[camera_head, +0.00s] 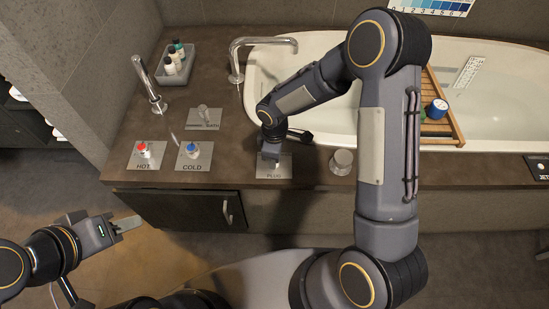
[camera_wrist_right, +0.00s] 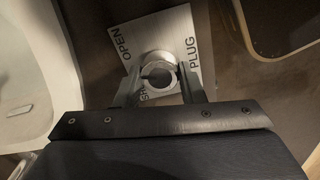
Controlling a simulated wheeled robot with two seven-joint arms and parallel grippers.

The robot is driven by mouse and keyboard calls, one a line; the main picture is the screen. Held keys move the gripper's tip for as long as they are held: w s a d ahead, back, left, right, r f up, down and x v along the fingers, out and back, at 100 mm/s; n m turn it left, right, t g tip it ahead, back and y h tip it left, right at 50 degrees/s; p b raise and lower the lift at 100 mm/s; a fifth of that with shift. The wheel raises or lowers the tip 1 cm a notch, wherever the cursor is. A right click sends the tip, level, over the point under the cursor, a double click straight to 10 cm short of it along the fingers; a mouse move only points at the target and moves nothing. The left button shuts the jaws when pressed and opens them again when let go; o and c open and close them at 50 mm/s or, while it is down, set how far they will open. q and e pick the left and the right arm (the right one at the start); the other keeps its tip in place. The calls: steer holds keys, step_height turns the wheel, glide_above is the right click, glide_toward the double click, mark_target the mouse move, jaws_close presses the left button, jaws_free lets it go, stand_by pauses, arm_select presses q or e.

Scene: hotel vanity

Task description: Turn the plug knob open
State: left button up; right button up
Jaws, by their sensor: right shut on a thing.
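The plug knob (camera_wrist_right: 159,72) is a round metal knob on a square metal plate (camera_wrist_right: 180,30) in the right wrist view. The plate reads "OPEN" on one side and "PLUG" on another, and a third label is partly covered. My right gripper (camera_wrist_right: 161,86) has its fingers on opposite sides of the knob, shut on it. In the head view, the right gripper (camera_head: 270,153) is over the plug plate (camera_head: 284,171) and hides the knob. I cannot tell the knob's setting. My left gripper (camera_head: 128,224) is low at the left, away from the counter, its finger gap unclear.
The hot knob (camera_head: 143,149) and cold knob (camera_head: 192,149) sit left of the plug plate. A clear knob (camera_head: 341,161) is to its right. Two faucets, a bottle tray (camera_head: 178,66) and the bathtub (camera_head: 300,49) stand behind. A cabinet handle (camera_head: 227,212) is below.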

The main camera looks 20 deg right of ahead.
steer(key=shift+m+b, duration=0.7)
steer(key=shift+m, duration=1)
steer(key=o, duration=1)
step_height(320, 180, up, 7)
steer(key=shift+f+p, duration=0.15)
steer(key=shift+p, duration=0.5)
steer(key=shift+r, duration=0.6)
